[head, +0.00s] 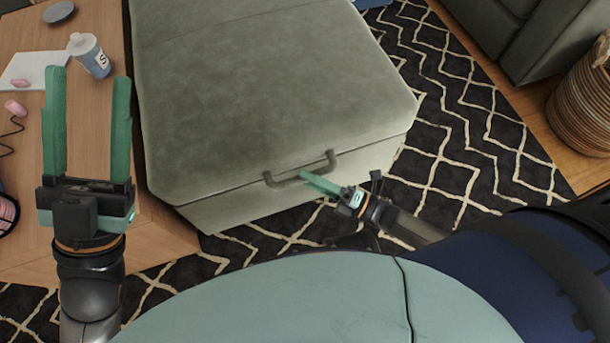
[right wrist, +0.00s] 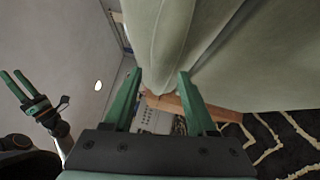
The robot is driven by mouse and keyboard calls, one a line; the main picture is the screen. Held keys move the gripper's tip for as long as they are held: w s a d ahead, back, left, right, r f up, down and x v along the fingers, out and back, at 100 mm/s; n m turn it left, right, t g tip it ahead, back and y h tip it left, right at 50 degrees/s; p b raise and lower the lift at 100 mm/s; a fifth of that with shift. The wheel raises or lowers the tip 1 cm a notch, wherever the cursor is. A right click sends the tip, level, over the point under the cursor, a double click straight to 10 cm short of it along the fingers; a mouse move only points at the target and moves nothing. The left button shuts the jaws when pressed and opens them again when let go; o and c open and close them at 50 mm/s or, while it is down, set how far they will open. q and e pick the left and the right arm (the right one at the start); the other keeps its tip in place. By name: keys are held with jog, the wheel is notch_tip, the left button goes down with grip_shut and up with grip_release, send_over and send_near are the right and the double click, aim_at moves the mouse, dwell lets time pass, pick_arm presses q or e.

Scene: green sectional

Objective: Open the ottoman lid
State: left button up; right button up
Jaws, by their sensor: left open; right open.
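The grey-green ottoman (head: 270,85) fills the upper middle of the head view, with its lid down and a seam along its front. A dark bar handle (head: 283,183) is on the front face of the lid. My right gripper (head: 308,176) is at the right part of the handle; I cannot tell whether it touches it. In the right wrist view its fingers (right wrist: 156,75) are apart, with the ottoman (right wrist: 155,35) beyond and above them; the handle is not clearly seen there. My left gripper (head: 88,75) is open and empty, left of the ottoman; it also shows in the right wrist view (right wrist: 22,85).
A patterned rug (head: 470,130) lies right of the ottoman. A woven basket (head: 583,105) and green sofa (head: 500,35) stand at the right.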

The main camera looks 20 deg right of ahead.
jog(key=shift+w+a+r, duration=0.1)
jog(key=shift+w+a, duration=0.4)
grip_shut()
dwell(1.2)
